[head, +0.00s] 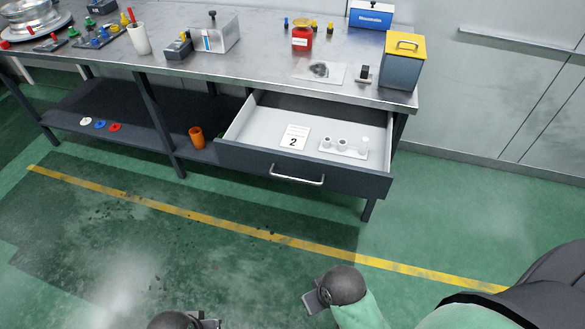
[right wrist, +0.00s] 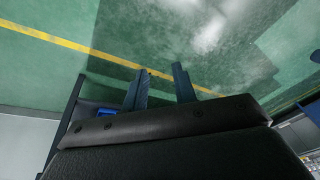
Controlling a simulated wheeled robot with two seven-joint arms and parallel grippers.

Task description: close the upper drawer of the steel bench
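The steel bench (head: 255,68) stands across the back of the head view. Its upper drawer (head: 310,171) is pulled out, with a grey front and a pale inside. A silver bar handle (head: 297,179) sits on the drawer front. My right gripper (head: 314,298) is low in the head view, in front of the bench and apart from the handle. In the right wrist view its two fingers (right wrist: 160,84) are spread with only green floor between them. My left gripper (head: 207,322) is mostly cut off at the bottom edge of the head view; its fingers are hidden.
In the drawer lie a card marked 2 (head: 295,136) and a white holder (head: 343,149) with small cylinders. An orange cup (head: 197,138) stands on the lower shelf left of the drawer. A yellow-lidded box (head: 404,65) stands on the bench top. The floor before the drawer is clear.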

